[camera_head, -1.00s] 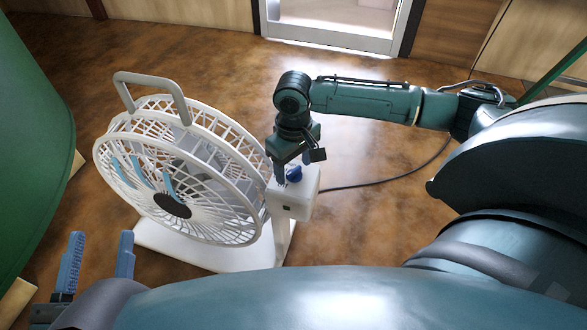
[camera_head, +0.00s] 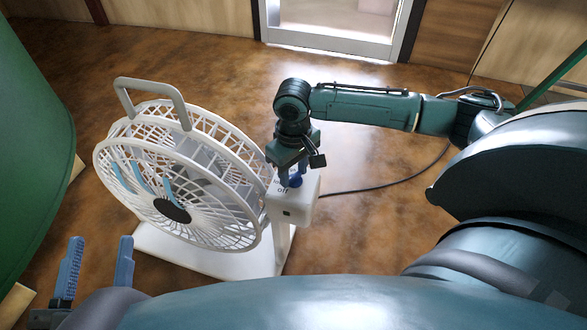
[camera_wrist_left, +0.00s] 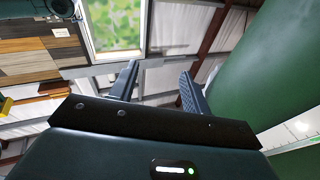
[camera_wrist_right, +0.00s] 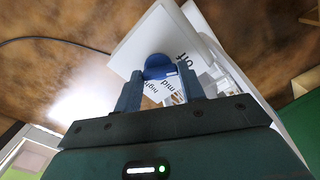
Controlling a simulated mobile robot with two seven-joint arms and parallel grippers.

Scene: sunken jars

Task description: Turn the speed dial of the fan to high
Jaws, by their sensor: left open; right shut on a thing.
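The white fan (camera_head: 180,185) stands on its base on the floor, with a control box (camera_head: 298,207) at its right side. A blue speed dial (camera_head: 296,181) sits on top of the box, partly hidden by my right gripper (camera_head: 290,180). In the right wrist view, the fingers of my right gripper (camera_wrist_right: 160,85) are closed on the blue dial (camera_wrist_right: 158,66). Labels "off", "mid" and "high" are printed around it. The dial's pointer setting is hard to tell. My left gripper (camera_head: 97,265) is open and empty at the lower left, apart from the fan.
A large green cylinder (camera_head: 30,150) stands at the left. A dark cable (camera_head: 385,183) runs across the brown floor from the control box to the right. A door frame (camera_head: 335,35) is at the back. The floor right of the fan is mostly clear.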

